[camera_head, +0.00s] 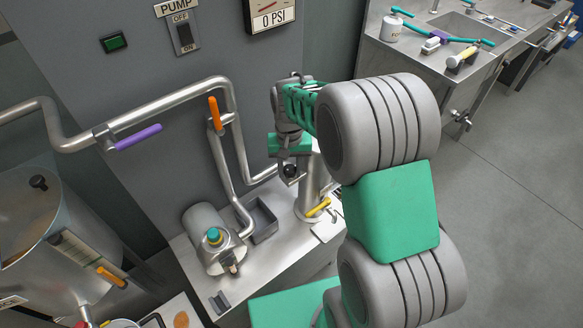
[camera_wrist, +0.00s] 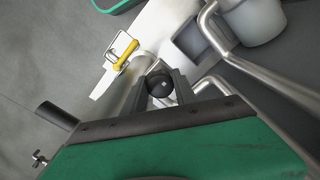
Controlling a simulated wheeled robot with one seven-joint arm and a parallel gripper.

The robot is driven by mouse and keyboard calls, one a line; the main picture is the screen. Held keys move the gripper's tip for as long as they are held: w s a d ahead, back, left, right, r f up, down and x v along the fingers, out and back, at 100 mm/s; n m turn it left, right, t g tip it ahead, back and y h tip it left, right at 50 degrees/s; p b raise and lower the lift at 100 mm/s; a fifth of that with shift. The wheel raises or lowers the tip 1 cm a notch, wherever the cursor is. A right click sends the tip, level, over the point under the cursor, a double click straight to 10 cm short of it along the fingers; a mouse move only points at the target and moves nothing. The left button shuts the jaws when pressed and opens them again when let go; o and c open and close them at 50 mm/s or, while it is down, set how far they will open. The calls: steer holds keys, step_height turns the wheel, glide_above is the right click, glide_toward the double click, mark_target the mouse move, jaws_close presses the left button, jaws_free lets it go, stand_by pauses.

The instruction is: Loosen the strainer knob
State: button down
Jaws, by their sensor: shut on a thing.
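The black round strainer knob (camera_head: 290,171) sits at the upper side of the steel strainer cylinder (camera_head: 311,196) on the bench. In the wrist view the knob (camera_wrist: 160,86) shows between my two dark fingers. My gripper (camera_wrist: 162,90) is shut on the knob, one finger on each side. In the head view my gripper (camera_head: 289,160) reaches down over the strainer, and my green and grey arm hides the area to its right. The knob's stem and its contact with the strainer are mostly hidden.
A yellow-handled valve (camera_head: 318,207) is at the strainer's foot. A grey open box (camera_head: 263,219) and a pump (camera_head: 211,240) stand to the left. Steel pipes (camera_head: 222,150) with an orange handle (camera_head: 214,113) and purple handle (camera_head: 138,137) run beside the arm.

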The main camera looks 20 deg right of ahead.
mark_target(289, 168)
steer(key=c, duration=1.2)
jaws_free()
steer(key=shift+w, duration=0.3)
steer(key=shift+o, duration=1)
steer(key=shift+s, duration=0.15)
step_height(289, 168, up, 7)
steer(key=shift+r, duration=0.35)
